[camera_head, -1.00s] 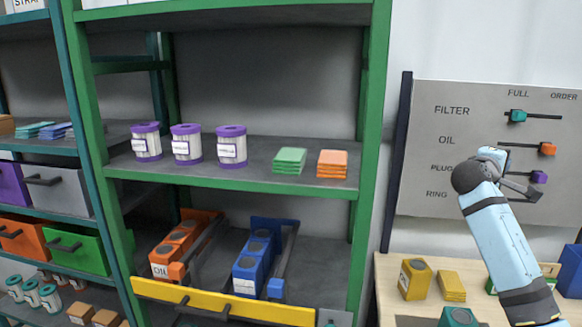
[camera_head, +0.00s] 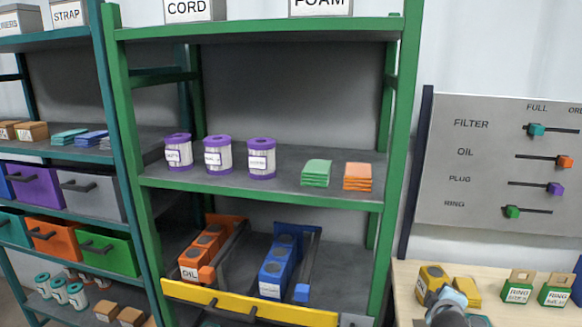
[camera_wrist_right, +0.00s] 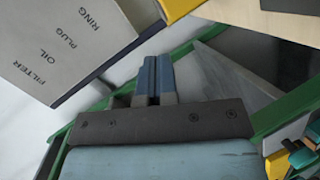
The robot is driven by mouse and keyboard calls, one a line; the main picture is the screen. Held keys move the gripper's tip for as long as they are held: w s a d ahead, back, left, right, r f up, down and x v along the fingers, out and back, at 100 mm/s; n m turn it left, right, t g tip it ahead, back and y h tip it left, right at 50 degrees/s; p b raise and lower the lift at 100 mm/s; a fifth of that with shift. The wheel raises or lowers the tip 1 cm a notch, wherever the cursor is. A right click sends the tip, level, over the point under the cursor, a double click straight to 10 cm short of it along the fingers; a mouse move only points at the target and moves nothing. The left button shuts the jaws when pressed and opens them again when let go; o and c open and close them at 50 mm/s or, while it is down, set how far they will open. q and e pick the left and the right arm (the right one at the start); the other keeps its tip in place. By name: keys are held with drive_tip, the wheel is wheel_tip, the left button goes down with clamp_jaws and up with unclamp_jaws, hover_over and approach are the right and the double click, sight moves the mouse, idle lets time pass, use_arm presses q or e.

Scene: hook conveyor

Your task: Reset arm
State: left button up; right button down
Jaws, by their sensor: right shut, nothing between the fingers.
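My right gripper (camera_wrist_right: 154,80) shows in the right wrist view with its two blue-grey fingers together and nothing between them. It is in free air, apart from the sign board (camera_wrist_right: 65,45) at upper left. My left gripper is in neither view.
The green shelf (camera_head: 290,192) holds purple-lidded filters (camera_head: 218,155), green pads (camera_head: 316,173) and orange pads (camera_head: 358,176). A yellow bar (camera_head: 250,303) crosses its front. Ring boxes (camera_head: 518,288) stand on the table (camera_head: 405,275). The slider board (camera_head: 490,225) is unobstructed.

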drive_tip(key=s+a+f+m+g+y+p, duration=0.1)
drive_tip(key=s+a+f+y, duration=0.2)
drive_tip(key=s+a+f, duration=0.3)
drive_tip(key=s+a+f+y+p, duration=0.1)
drive_tip(key=s+a+f+y, duration=0.15)
drive_tip(key=s+f, duration=0.4)
drive_tip(key=s+a+f+m+y+p, duration=0.1)
drive_tip(key=s+a, duration=0.3)
drive_tip(key=s, duration=0.7)
drive_tip(key=s+a+m+g+y+p, duration=0.1)
drive_tip(key=s+a+m, duration=0.3)
drive_tip(key=s, duration=0.6)
drive_tip(key=shift+s+a+f+m+y+p, duration=0.3)
drive_tip(key=shift+s+a+f+y+p, duration=0.05)
drive_tip(key=shift+a+y+p, duration=0.35)
